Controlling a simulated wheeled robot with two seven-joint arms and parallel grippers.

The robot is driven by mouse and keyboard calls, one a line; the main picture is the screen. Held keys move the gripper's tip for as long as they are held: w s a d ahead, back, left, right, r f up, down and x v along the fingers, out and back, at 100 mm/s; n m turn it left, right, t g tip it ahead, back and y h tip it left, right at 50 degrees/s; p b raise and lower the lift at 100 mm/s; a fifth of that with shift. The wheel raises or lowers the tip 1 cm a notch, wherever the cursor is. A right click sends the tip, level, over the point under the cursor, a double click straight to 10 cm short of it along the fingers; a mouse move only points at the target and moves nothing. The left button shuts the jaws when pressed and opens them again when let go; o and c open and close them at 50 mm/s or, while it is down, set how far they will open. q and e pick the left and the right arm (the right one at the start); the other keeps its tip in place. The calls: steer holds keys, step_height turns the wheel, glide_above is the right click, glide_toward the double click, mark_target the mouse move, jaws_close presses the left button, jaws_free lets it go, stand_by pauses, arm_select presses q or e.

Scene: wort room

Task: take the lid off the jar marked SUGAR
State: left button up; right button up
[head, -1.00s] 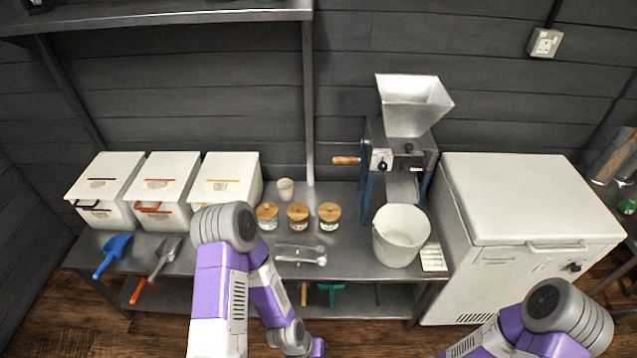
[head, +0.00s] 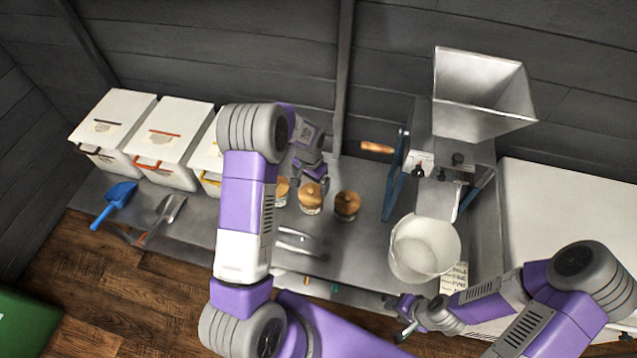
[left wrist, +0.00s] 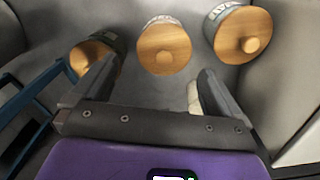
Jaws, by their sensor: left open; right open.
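Three glass jars with round wooden lids stand in a row on the steel bench: a left jar (head: 282,191), a middle jar (head: 310,199) and a right jar (head: 347,206). The left wrist view shows their knobbed lids from above (left wrist: 242,34) (left wrist: 163,49) (left wrist: 88,55). The labels are too small or turned away to read, so I cannot tell which says SUGAR. My left gripper (head: 309,180) is open and empty, above and behind the left and middle jars; its fingers also show in the left wrist view (left wrist: 153,88). My right gripper (head: 400,316) is open, low in front of the bench.
A grain mill (head: 450,150) with a wooden crank stands right of the jars, with a white bucket (head: 424,247) before it. White bins (head: 170,140), a blue scoop (head: 115,205) and a metal scoop (head: 165,215) are left. A white chest (head: 570,205) stands right.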

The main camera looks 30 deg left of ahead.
mark_target(311, 190)
arm_select(q)
steer(key=shift+w+a+f, duration=0.1)
steer(key=shift+w+a, duration=0.2)
step_height(311, 190, down, 2)
steer(key=shift+s+f+b, duration=0.1)
steer(key=shift+b, duration=0.35)
steer(key=f, duration=0.1)
steer(key=f+b, duration=0.1)
steer(key=f, duration=0.2)
steer(key=shift+w+f, duration=0.25)
steer(key=shift+f, duration=0.05)
steer(key=shift+c, duration=0.3)
steer(key=c, duration=0.6)
